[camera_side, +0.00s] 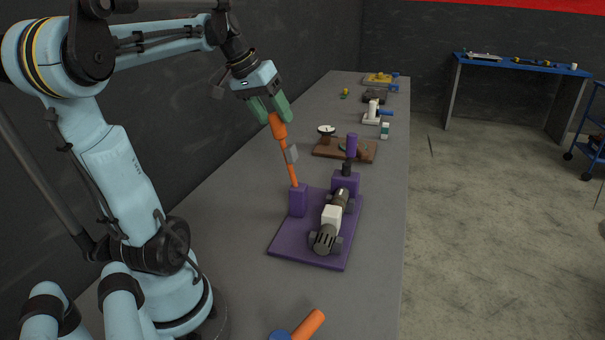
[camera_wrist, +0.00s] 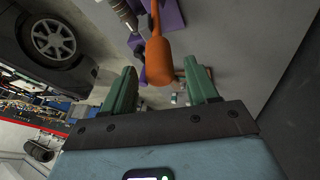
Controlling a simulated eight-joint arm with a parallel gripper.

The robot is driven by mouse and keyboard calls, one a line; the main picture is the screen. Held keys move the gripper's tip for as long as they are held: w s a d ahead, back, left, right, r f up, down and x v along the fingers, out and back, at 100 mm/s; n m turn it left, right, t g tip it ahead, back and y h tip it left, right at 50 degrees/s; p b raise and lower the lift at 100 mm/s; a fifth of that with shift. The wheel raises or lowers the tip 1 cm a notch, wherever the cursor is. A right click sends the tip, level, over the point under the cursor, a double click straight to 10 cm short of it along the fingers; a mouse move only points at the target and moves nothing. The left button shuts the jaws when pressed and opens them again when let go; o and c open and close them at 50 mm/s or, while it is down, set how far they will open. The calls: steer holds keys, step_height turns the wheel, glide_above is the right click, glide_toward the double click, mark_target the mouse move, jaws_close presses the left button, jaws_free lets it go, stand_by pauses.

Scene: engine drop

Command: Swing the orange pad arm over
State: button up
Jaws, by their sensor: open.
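The orange pad arm (camera_side: 283,150) rises from a purple post (camera_side: 298,200) on a purple base plate (camera_side: 295,248), tilted slightly to the left. A grey and white engine-like part (camera_side: 331,218) lies on the plate to the right of the arm.
A purple upright piece (camera_side: 351,146) stands behind the engine part. Farther along the grey bench is a brown board (camera_side: 362,155) with parts. An orange cylinder with a blue end (camera_side: 308,325) lies at the near edge. Bench space left of the plate is clear.

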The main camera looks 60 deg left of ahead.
mark_target(279, 124)
steer(key=shift+x, duration=1.9)
jaws_close()
